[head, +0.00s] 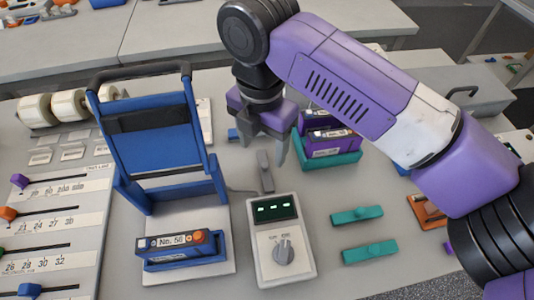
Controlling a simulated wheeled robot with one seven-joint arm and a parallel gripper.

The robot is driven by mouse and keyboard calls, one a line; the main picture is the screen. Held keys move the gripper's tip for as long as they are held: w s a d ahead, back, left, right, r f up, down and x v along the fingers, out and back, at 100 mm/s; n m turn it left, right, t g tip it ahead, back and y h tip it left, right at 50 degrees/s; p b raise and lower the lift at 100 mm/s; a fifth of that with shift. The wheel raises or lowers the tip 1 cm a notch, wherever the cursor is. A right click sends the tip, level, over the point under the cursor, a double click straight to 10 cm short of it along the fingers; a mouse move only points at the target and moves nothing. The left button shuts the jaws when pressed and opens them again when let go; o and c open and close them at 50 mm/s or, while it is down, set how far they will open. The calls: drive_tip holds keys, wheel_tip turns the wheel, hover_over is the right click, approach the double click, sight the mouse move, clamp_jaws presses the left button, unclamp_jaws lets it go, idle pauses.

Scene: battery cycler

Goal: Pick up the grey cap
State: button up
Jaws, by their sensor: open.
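A small narrow grey piece (265,178), which looks like the grey cap, lies on the bench just behind the meter. My gripper (264,153) points down with its two fingers apart, one to each side of the far end of this piece in the picture. Nothing shows between the fingers. The head view does not show clearly how high the fingertips are above the bench or whether they touch the piece.
The meter (281,262) stands in front. A blue cycler frame (155,145) with battery No. 56 (172,245) is left. Two teal caps (357,215) (370,251) lie right.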

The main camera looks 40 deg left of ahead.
sight(263, 164)
drive_tip(key=f, duration=0.7)
drive_tip(key=shift+w+a+f+p, duration=0.15)
drive_tip(key=shift+w+f+p, duration=0.1)
drive_tip(key=shift+p, duration=0.1)
drive_tip(key=shift+c, duration=0.2)
drive_tip(key=shift+s, duration=0.1)
clamp_jaws()
